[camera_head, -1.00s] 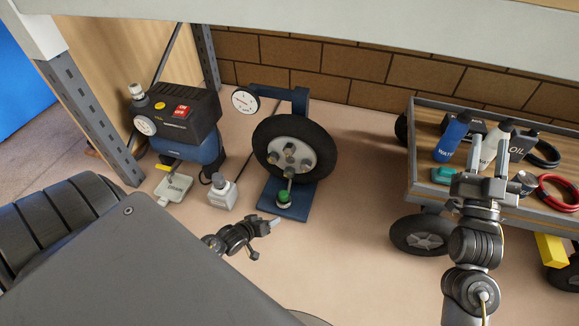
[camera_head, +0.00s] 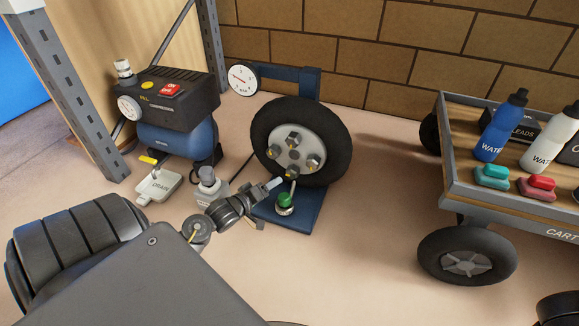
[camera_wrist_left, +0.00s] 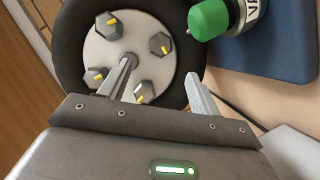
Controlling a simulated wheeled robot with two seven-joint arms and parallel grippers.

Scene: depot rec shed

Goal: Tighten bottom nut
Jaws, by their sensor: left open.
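A black-tyred wheel (camera_head: 339,142) with a grey hub stands upright on a blue stand (camera_head: 304,222). Several hex nuts with yellow marks sit on the hub. The bottom nut (camera_head: 292,172) is the lowest, above a green-capped item (camera_head: 284,200). My left gripper (camera_head: 269,202) is open and empty, low and left in front of the wheel. In the left wrist view its fingers (camera_wrist_left: 160,70) are spread before the hub. The bottom nut (camera_wrist_left: 160,43) appears just beyond the gap between the fingertips, apparently untouched. My right gripper is out of view.
A small grey bottle (camera_head: 206,187) is close behind my left arm. A cart (camera_head: 490,201) with bottles stands at right. Floor between wheel and cart is clear.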

